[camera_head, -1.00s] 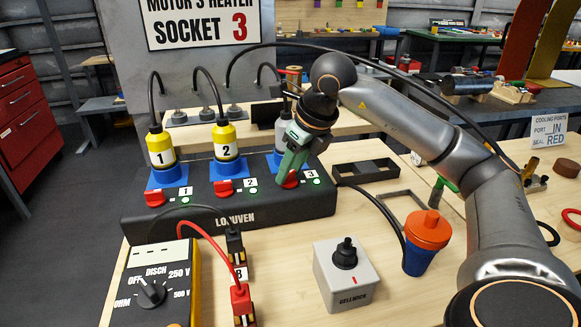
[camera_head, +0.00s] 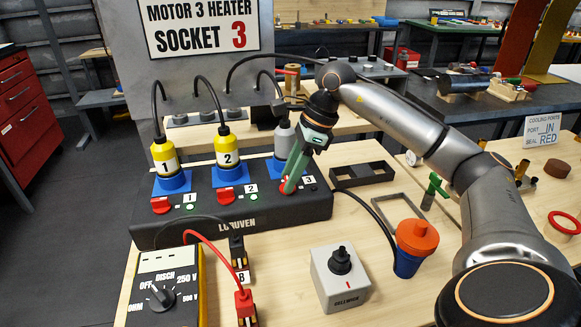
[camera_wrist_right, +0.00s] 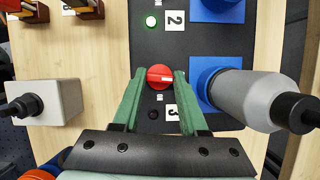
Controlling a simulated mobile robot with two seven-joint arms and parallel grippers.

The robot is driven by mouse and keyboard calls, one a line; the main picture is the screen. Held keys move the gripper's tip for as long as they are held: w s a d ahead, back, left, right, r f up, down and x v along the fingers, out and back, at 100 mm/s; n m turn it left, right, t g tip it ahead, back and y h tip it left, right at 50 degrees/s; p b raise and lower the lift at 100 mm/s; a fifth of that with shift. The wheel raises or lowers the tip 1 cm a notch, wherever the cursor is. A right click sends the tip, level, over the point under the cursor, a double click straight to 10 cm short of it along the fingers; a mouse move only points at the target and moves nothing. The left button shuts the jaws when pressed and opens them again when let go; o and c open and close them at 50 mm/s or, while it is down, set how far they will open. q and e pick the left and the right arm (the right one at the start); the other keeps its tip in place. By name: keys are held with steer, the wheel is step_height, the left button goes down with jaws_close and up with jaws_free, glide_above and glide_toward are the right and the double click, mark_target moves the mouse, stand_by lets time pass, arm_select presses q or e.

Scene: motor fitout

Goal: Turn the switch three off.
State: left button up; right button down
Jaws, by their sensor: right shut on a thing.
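Switch three is a red round knob (camera_head: 287,188) on the black power strip (camera_head: 230,222), beside the label 3. My right gripper (camera_head: 291,182) reaches down over it, its green fingers on either side of the knob. In the right wrist view the knob (camera_wrist_right: 160,77) sits between the two fingertips (camera_wrist_right: 160,74), and the fingers are shut on it. Its white mark lies sideways in that view. The small lamp (camera_wrist_right: 153,114) beside label 3 is dark, while the lamp (camera_wrist_right: 151,21) beside label 2 glows green. My left gripper is not in view.
Yellow plugs 1 (camera_head: 164,156) and 2 (camera_head: 228,146) and a grey plug (camera_head: 284,142) stand in blue sockets behind the switches. A multimeter (camera_head: 163,290), a grey Gellwick box (camera_head: 338,280) and an orange-blue plug (camera_head: 413,246) stand in front.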

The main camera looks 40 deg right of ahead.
steer(key=shift+r+n, duration=0.1)
steer(key=shift+n, duration=0.2)
steer(key=shift+n+p, duration=0.3)
steer(key=shift+g, duration=0.3)
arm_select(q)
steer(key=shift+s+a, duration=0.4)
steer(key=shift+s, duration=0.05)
arm_select(e)
steer(key=shift+c, duration=2.2)
jaws_free()
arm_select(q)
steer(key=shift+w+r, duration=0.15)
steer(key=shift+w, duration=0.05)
